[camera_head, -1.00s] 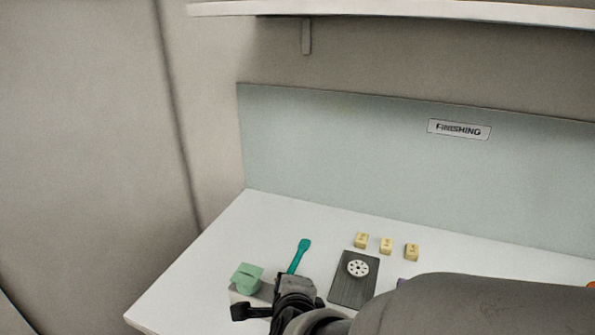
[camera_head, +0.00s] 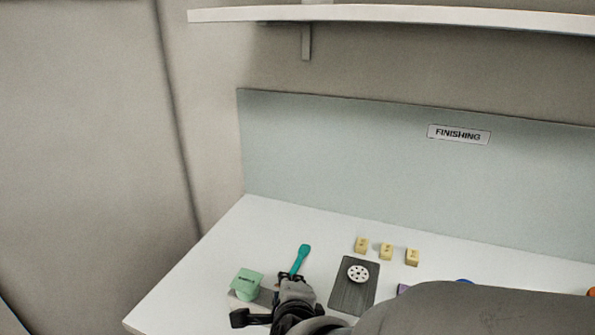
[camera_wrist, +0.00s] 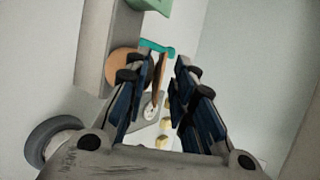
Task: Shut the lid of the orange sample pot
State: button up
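The orange sample pot (camera_wrist: 122,62) shows in the wrist view as a round orange shape beside a grey block, partly covered by the left finger. A thin brown-orange disc (camera_wrist: 159,80), seen nearly edge-on, stands between my fingers and looks like its raised lid. My gripper (camera_wrist: 164,58) is open, with a finger on each side of this disc; I cannot tell whether either touches it. In the head view my gripper (camera_head: 291,277) is over the left part of the table, right of the green pot, and hides the orange pot.
A green pot (camera_head: 246,283) stands left of my gripper. A teal spatula (camera_head: 300,259) lies just behind it. A dark board (camera_head: 349,296) with a white perforated disc (camera_head: 358,273) and three yellow blocks (camera_head: 386,251) are to the right. A shelf (camera_head: 400,14) hangs above.

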jog(key=shift+r, duration=0.1)
jog(key=shift+r, duration=4.9)
